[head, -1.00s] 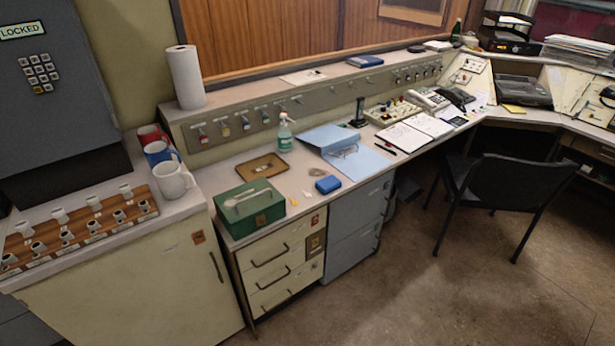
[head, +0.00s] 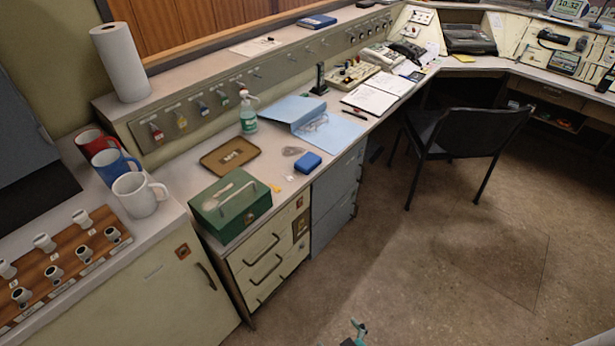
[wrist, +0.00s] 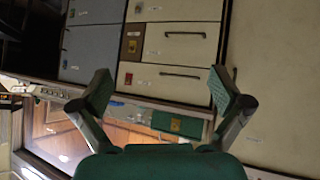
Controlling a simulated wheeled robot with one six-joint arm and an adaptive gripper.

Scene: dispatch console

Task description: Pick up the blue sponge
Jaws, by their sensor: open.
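The blue sponge (head: 307,163) lies on the desk top near its front edge, right of the green box (head: 231,204) and in front of the light blue folder (head: 318,124). In the wrist view a small blue patch between the fingers may be the sponge, but it is too small to be sure. My gripper (wrist: 162,88) is open and empty, its fingers wide apart. Part of its tip shows at the bottom of the head view (head: 356,333), over the floor, well apart from the desk and the sponge.
Several mugs (head: 140,194) stand on the left cabinet. A black chair (head: 463,135) stands to the right. The floor before the drawers (head: 271,263) is clear.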

